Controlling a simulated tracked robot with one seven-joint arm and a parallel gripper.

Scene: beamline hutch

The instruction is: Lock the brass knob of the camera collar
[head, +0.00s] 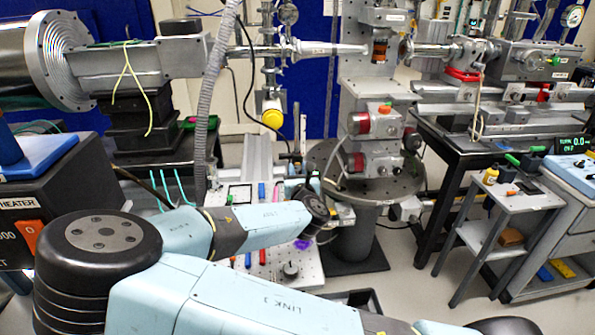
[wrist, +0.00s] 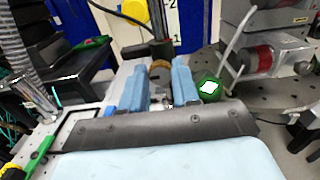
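My gripper (wrist: 161,76) shows in the wrist view as two light-blue fingers standing apart. A small round brownish, brass-coloured knob (wrist: 160,69) shows between the fingertips. It looks level with or just beyond them, and I cannot tell whether either finger touches it. The collar under the knob is mostly hidden by the fingers and the dark gripper body. In the head view my forearm reaches over the white board (head: 284,268) toward the foot of the central stand. The fingers and the knob are too small and covered to make out there.
A green-rimmed part with a white face (wrist: 209,88) stands close right of the right finger. A round perforated base plate (head: 398,190) lies beyond. A yellow round cap (head: 272,118) hangs above. A small grey side table (head: 500,196) stands at right, with clear floor before it.

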